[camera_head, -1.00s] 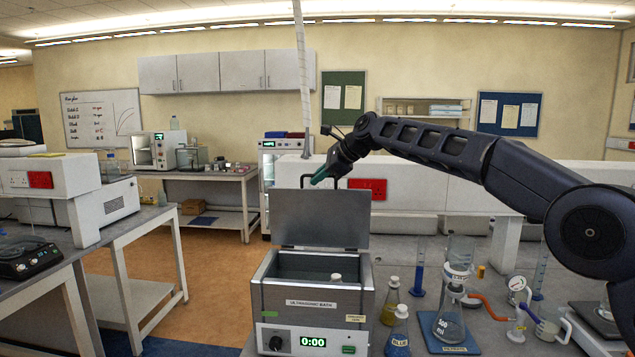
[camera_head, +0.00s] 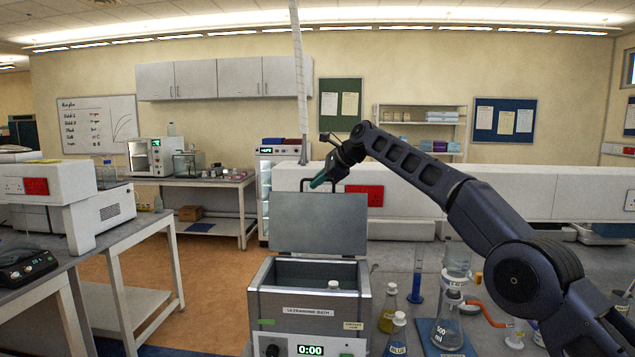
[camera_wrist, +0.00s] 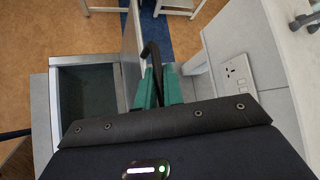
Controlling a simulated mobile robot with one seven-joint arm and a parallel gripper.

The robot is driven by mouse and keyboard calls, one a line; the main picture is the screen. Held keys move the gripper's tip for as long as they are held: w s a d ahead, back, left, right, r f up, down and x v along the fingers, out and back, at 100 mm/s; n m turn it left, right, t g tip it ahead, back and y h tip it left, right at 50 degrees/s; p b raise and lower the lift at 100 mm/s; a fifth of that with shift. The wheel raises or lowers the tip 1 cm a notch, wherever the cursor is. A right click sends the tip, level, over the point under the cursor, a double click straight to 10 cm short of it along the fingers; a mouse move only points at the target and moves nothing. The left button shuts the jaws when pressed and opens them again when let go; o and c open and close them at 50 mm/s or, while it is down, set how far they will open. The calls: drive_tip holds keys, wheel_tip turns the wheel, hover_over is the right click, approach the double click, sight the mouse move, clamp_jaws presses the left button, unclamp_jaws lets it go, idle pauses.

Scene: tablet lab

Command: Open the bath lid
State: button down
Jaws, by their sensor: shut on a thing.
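The ultrasonic bath (camera_head: 309,308) stands on the bench, a grey metal box with a display reading 0:00. Its lid (camera_head: 318,224) stands upright along the back edge, so the tank is open and a small bottle top (camera_head: 333,285) shows inside. My gripper (camera_head: 318,181) is at the lid's top edge, with its green fingers shut on the dark lid handle (camera_head: 304,184). In the wrist view, the green fingers (camera_wrist: 158,88) close around the black curved handle (camera_wrist: 151,55), and the open tank (camera_wrist: 86,92) lies to the left.
A blue-liquid flask (camera_head: 397,338), a yellow-liquid flask (camera_head: 388,310) and a blue cylinder (camera_head: 417,280) stand right of the bath. A large flask (camera_head: 448,325) on a blue mat stands further right. A white bench divider with a red socket (camera_head: 364,195) runs behind the lid.

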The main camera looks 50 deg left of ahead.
idle(0.5)
drive_tip(key=c, duration=1.5)
unclamp_jaws()
drive_tip(key=shift+w+r, duration=0.1)
drive_tip(key=v, duration=1)
drive_tip(key=shift+w+d+r, duration=0.1)
drive_tip(key=shift+d, duration=0.1)
